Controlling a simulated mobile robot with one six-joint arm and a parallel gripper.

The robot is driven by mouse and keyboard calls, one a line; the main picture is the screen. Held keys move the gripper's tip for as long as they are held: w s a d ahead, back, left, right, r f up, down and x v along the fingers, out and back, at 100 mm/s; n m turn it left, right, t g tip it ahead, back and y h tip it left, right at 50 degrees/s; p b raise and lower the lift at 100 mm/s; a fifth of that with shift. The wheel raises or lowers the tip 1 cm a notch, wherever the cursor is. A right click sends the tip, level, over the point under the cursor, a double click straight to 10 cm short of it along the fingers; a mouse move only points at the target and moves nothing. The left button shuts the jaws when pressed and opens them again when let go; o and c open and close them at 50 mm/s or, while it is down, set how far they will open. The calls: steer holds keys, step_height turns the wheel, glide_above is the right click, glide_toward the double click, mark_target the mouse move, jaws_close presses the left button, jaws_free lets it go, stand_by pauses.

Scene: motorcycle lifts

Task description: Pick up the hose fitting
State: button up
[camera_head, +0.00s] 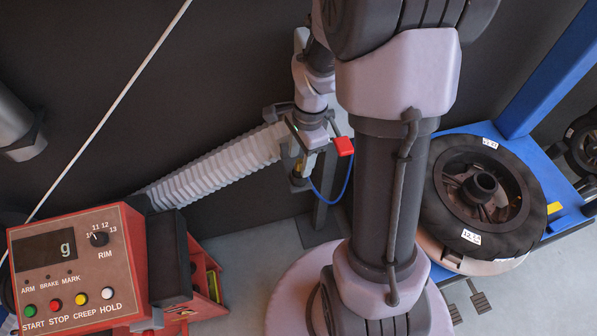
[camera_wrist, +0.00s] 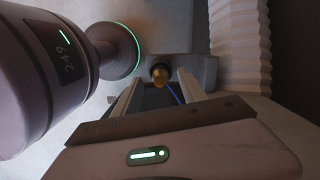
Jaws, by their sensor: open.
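The hose fitting (camera_wrist: 160,72) shows in the wrist view as a small brass, round-ended piece in front of a grey block. A thin blue hose (camera_wrist: 174,93) shows just below it. My gripper (camera_wrist: 158,80) is open, with one pale finger on each side of the fitting's line. Whether the fingers touch it cannot be told. In the head view my gripper (camera_head: 308,148) points down beside the ribbed hose, and a bit of brass shows near its fingers. The blue hose (camera_head: 332,197) curves away there; the fingers partly hide the fitting.
A pale ribbed hose (camera_head: 215,168) runs close to the gripper's left. A red piece (camera_head: 343,146) sits just to its right. A red control box (camera_head: 75,265) stands at lower left. Dark wall behind.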

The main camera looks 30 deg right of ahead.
mark_target(299, 171)
step_height(299, 171, down, 3)
steer(key=shift+a+r, duration=0.1)
steer(key=shift+r, duration=0.25)
steer(key=shift+c, duration=0.8)
jaws_close()
